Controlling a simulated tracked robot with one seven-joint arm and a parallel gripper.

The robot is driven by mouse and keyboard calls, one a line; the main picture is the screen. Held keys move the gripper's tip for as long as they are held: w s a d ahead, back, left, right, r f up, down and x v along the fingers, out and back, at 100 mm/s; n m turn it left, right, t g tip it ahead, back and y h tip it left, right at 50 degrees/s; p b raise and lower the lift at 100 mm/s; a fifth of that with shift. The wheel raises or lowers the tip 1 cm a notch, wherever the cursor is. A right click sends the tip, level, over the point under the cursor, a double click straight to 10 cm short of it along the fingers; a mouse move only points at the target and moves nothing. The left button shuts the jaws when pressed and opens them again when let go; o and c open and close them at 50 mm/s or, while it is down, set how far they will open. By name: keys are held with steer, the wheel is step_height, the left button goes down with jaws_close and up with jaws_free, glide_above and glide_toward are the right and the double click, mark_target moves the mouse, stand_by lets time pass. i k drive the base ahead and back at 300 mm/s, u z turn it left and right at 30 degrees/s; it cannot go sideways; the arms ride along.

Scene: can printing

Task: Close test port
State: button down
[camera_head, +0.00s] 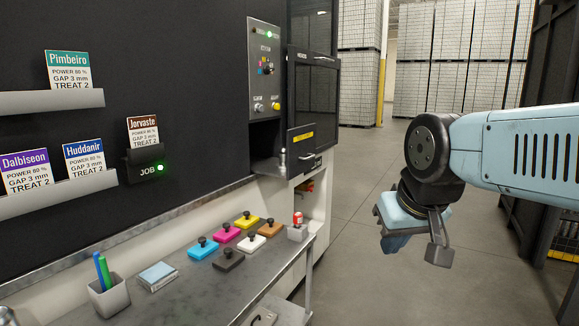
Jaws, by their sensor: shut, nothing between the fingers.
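A dark panel with a yellow label (302,138) and a small handle (308,157) is on the machine's front, below a dark windowed door (313,85). I take this panel to be the test port; I cannot read its label. My gripper (395,243) hangs from the light blue arm at the right, pointing down, shut and empty. It is well clear of the machine, over the open floor.
A control panel (264,70) with a lit green lamp is above the recess. A dark rack (545,130) stands at right. The floor between is clear.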

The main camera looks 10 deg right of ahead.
mark_target(299, 154)
steer(key=i, duration=0.9)
steer(key=z, duration=0.05)
